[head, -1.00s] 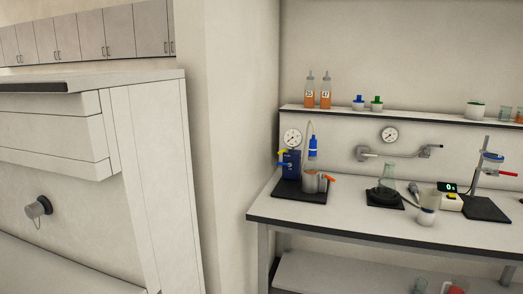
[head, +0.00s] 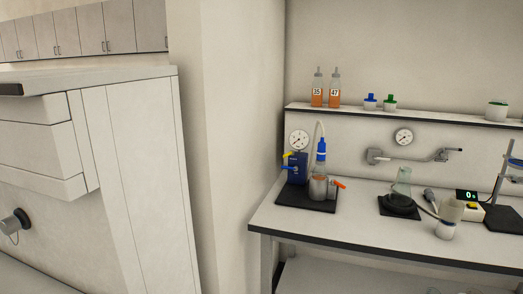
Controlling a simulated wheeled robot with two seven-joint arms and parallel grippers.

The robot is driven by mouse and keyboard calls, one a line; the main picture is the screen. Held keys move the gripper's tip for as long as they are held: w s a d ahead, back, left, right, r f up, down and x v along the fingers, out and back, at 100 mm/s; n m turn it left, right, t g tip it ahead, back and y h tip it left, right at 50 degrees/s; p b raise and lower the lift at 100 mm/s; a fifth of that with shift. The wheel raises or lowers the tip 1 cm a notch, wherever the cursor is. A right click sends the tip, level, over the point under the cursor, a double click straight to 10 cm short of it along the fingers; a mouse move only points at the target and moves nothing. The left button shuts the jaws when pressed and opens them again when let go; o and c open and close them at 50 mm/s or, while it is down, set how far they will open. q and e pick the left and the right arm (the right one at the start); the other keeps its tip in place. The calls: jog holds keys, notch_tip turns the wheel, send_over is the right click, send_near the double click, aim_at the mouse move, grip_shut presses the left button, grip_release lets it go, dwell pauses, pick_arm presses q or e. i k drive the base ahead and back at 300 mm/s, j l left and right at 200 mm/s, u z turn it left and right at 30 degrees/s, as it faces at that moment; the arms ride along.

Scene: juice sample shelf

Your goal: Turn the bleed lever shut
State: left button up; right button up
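On the bench at the right stands a dark blue pump unit (head: 299,168) on a black base mat (head: 306,201). A round dial gauge (head: 298,139) sits at its top. A yellow lever (head: 288,154) and a blue lever (head: 287,168) stick out to its left. A steel pot (head: 318,188) beside it has an orange lever (head: 338,184) pointing right. A blue-capped bottle (head: 321,156) with a pale hose stands behind the pot. I cannot tell which lever is the bleed lever. Neither of my grippers shows.
The white bench (head: 350,235) also holds a flask (head: 401,185) on a black mat, a white cup (head: 447,220), a digital display (head: 467,195) and a stand at right. A wall shelf (head: 400,115) carries orange bottles. A white cabinet (head: 140,170) and wall corner stand left.

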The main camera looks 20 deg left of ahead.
aim_at(292, 153)
jog(key=i+l+u, duration=0.15)
jog(key=i+u, duration=0.25)
jog(key=i, duration=1.05)
